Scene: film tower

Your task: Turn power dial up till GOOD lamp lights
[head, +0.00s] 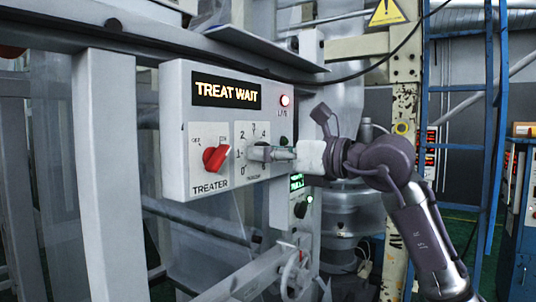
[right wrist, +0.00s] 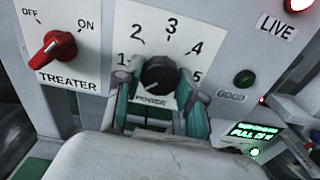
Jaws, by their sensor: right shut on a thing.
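The black power dial (right wrist: 158,72) sits on a white scale plate (right wrist: 170,25) marked with numbers up to 5. My right gripper (right wrist: 160,88) is shut on the dial, with one finger on each side; it also shows in the head view (head: 264,153), where it hides the dial. The dial's pointer is hard to make out. The GOOD lamp (right wrist: 245,78) is dark green and unlit, right of the dial. The display (head: 227,91) reads "TREAT WAIT". My left gripper is not in view.
The red TREATER switch (head: 215,158) left of the dial points toward ON. The LIVE lamp (head: 285,100) glows red. A small green-lit display (right wrist: 254,135) is below right of the dial. A blue ladder frame (head: 490,110) stands to the right.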

